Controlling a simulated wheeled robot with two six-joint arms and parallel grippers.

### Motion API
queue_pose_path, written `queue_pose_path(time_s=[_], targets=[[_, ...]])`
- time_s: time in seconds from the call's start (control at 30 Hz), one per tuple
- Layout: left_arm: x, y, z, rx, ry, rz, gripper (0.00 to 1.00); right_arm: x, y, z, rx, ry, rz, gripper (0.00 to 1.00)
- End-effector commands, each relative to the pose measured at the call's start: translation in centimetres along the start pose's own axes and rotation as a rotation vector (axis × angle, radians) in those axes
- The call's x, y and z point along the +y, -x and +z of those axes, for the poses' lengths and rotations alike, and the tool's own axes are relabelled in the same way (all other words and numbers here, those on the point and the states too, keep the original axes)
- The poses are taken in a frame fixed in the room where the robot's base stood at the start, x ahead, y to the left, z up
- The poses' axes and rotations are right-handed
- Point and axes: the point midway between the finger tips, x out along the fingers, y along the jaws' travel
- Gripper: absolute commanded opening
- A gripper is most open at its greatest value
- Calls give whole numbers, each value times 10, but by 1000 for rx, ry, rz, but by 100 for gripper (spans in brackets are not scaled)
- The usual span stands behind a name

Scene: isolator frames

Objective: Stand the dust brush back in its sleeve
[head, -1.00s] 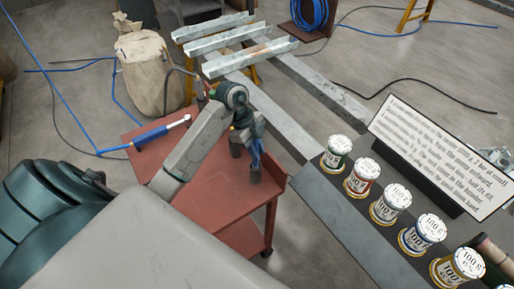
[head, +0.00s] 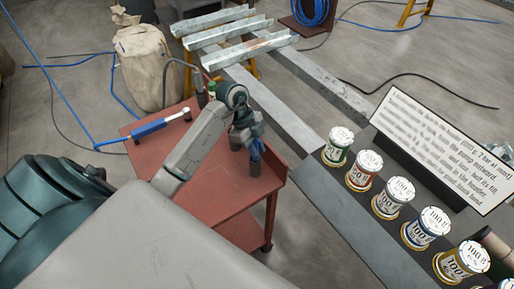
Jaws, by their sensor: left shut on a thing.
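My left gripper (head: 250,133) is over the right part of a red cart top (head: 205,184). It is shut on a slim blue thing (head: 257,146), which looks like the dust brush handle. A dark upright cylinder (head: 254,168), probably the sleeve, stands at the cart's right edge directly below the blue part. The blue part meets its top in this view; how far it is inside cannot be told. The brush's lower end is hidden. A second dark cylinder (head: 235,141) stands just behind, partly covered by the gripper. My right gripper is not in view.
A blue tool with a white end (head: 161,126) lies at the cart's back left. Dark and green bottles (head: 207,92) stand at its back edge. A sack (head: 145,68) is behind. Labelled tins (head: 400,192) line a grey bench at right, beside a sign (head: 440,150).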

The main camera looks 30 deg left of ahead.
Motion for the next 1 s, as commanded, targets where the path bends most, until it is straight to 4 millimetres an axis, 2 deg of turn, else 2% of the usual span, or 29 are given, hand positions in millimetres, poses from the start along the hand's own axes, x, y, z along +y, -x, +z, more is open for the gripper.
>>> queue_pose_path(time_s=[0.03,0.13,0.17,0.43,0.57,0.97,1.0], targets=[[0,0,0,0,0,0,22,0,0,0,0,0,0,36],[0,0,0,0,0,0,42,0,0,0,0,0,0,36],[0,0,0,0,0,0,46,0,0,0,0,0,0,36],[0,0,0,0,0,0,46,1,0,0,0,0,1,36],[-1,9,1,-2,-1,-2,46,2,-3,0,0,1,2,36],[-1,85,1,-3,-2,-4,46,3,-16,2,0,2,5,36],[0,94,-1,-3,0,-2,46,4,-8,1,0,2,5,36]])
